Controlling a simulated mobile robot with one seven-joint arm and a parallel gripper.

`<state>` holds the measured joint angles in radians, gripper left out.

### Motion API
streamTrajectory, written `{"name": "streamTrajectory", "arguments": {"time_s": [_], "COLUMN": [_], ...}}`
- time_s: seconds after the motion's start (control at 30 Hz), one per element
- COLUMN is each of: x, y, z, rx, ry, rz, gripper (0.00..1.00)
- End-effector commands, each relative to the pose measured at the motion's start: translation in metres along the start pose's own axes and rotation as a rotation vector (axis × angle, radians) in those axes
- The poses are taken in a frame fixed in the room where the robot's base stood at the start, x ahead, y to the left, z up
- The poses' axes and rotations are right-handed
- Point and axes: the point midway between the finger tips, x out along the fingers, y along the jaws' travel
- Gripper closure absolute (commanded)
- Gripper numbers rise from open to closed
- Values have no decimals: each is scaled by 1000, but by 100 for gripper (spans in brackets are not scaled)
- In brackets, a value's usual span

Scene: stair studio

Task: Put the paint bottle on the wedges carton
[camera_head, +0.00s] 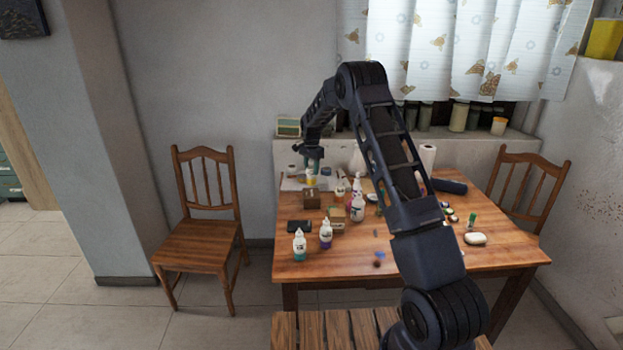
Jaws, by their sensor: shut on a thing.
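My gripper (311,160) is at the back left of the wooden table, pointing down, and is shut on a small paint bottle (311,177) with a yellowish body. The bottle hangs upright, right above a small brown box (312,201). Whether its base touches the box or is just apart, I cannot tell. This box may be the wedges carton, but no label is readable. Another small tan box (337,225) lies just in front and to the right.
A dark flat object (299,226) lies at the left. Chairs (205,215) (528,185) flank the table. My arm hides part of the table's right side.

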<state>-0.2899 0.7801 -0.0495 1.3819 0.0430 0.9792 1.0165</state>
Motion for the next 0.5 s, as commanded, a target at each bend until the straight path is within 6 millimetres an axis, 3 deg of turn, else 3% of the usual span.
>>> {"name": "streamTrajectory", "arguments": {"time_s": [0.23,0.5], "x": [15,47], "y": [0,0], "z": [0,0], "rx": [0,0], "ry": [0,-1], "rz": [0,1], "gripper": [83,83]}}
